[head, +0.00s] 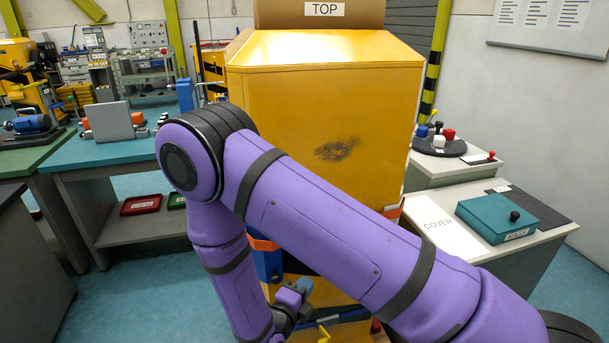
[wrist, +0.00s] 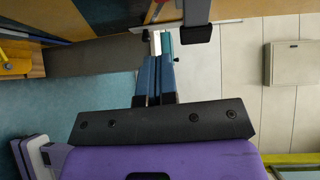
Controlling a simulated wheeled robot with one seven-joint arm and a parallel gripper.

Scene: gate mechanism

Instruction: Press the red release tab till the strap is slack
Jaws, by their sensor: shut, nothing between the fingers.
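No red tab is identifiable in the wrist view.
A yellow handle-like part (head: 323,333) sits just right of the gripper. A blue part with an orange edge (head: 266,258) is on the cabinet's left side. A grey table with a teal box (head: 495,215) stands right; a teal-topped bench (head: 110,150) stands left. Open floor lies left.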

